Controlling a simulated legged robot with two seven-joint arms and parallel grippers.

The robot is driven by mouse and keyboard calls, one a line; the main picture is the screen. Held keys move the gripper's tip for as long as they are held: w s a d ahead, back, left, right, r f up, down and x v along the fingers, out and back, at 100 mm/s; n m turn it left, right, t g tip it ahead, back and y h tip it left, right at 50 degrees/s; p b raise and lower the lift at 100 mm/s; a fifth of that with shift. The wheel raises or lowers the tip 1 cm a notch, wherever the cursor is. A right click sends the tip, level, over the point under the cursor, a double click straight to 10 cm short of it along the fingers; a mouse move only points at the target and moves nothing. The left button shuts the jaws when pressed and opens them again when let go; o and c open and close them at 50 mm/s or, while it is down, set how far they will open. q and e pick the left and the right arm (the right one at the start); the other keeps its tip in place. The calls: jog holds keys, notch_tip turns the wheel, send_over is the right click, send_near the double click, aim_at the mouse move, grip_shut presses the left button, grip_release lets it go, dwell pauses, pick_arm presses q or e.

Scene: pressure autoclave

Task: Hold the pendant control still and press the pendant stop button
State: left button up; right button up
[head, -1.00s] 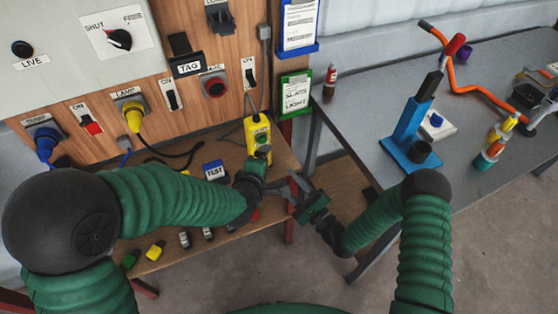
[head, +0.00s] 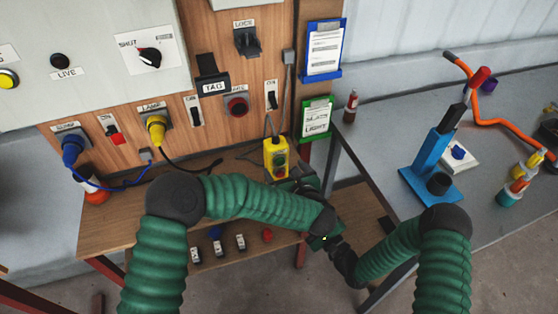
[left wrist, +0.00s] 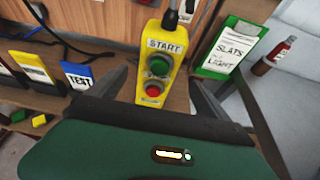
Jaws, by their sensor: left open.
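The yellow pendant control (head: 276,158) hangs by its cable in front of the wooden panel. In the left wrist view, the pendant (left wrist: 163,45) shows its START label, a green button (left wrist: 158,65) and, below it, the red stop button (left wrist: 152,90). My left gripper (head: 298,184) is open just below and right of the pendant. In the left wrist view its fingers stand apart, one on each side of the pendant's lower part; no contact is clear. My right gripper (head: 325,241) is close behind my left wrist, its fingers mostly hidden.
A green clipboard (head: 316,118) hangs right of the pendant. A grey table (head: 400,130) at right carries a blue stand (head: 432,160).

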aim_at(276, 159)
pick_arm(q)
jog(key=x, duration=0.7)
jog(key=shift+w+a, duration=0.1)
jog(key=shift+a, duration=0.2)
jog(key=shift+w+f, duration=0.25)
jog(key=shift+w, duration=0.25)
jog(key=shift+c, duration=0.4)
pick_arm(e)
jog(key=shift+a, duration=0.1)
pick_arm(q)
grip_shut()
pick_arm(e)
jog(key=shift+c, duration=0.2)
grip_shut()
dwell(0.3)
